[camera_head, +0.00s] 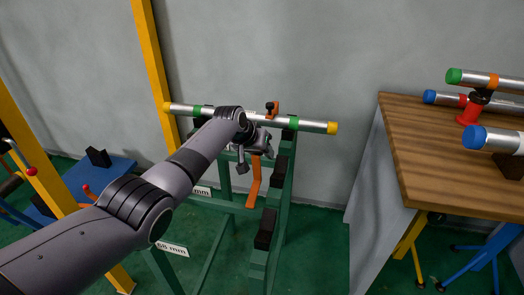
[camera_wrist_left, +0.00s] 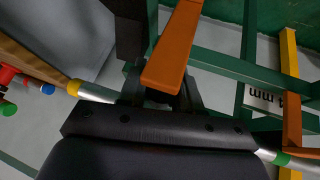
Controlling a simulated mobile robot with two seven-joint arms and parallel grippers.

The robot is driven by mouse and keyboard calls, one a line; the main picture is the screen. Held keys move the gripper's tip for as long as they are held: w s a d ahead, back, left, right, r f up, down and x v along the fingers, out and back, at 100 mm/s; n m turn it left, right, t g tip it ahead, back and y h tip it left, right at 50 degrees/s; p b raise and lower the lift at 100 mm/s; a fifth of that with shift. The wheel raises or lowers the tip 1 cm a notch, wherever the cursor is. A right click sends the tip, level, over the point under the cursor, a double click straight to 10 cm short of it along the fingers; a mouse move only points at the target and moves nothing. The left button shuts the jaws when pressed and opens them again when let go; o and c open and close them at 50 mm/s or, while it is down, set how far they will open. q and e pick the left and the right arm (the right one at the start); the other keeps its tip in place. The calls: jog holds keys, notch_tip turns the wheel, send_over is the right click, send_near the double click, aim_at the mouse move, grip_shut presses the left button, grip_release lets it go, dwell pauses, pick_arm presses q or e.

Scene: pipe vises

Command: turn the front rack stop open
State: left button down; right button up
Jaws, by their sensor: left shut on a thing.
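The green rack (camera_head: 281,190) stands before the wall. An orange stop bar (camera_head: 255,182) hangs down from my left gripper (camera_head: 262,146) at the rack's front side. In the left wrist view the orange bar (camera_wrist_left: 172,55) runs up from between the dark fingers of my left gripper (camera_wrist_left: 165,97), which is shut on it. A second, smaller orange piece with a dark knob (camera_head: 271,108) sits behind the pipe. A silver pipe (camera_head: 270,121) with green bands and yellow ends lies across the rack top. My left wrist hides part of the pipe. My right gripper is out of view.
A wooden bench (camera_head: 445,160) with several pipes and a red stand (camera_head: 471,110) is at right. A yellow post (camera_head: 152,70) rises behind the rack's left end. A blue platform (camera_head: 110,175) is at left. Green floor lies between rack and bench.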

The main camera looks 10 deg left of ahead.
pick_arm(q)
jog(key=shift+s+f, duration=0.25)
jog(key=shift+f, duration=0.4)
jog(key=c, duration=0.9)
grip_release()
jog(key=shift+a, duration=0.1)
jog(key=shift+o, duration=0.2)
jog(key=shift+w+r, duration=0.1)
jog(key=shift+r, duration=0.1)
jog(key=shift+r, duration=0.15)
jog(key=shift+r, duration=0.2)
jog(key=shift+p+v, duration=1)
jog(key=shift+v, duration=0.05)
jog(key=shift+p+v, duration=0.45)
jog(key=shift+v, duration=1.75)
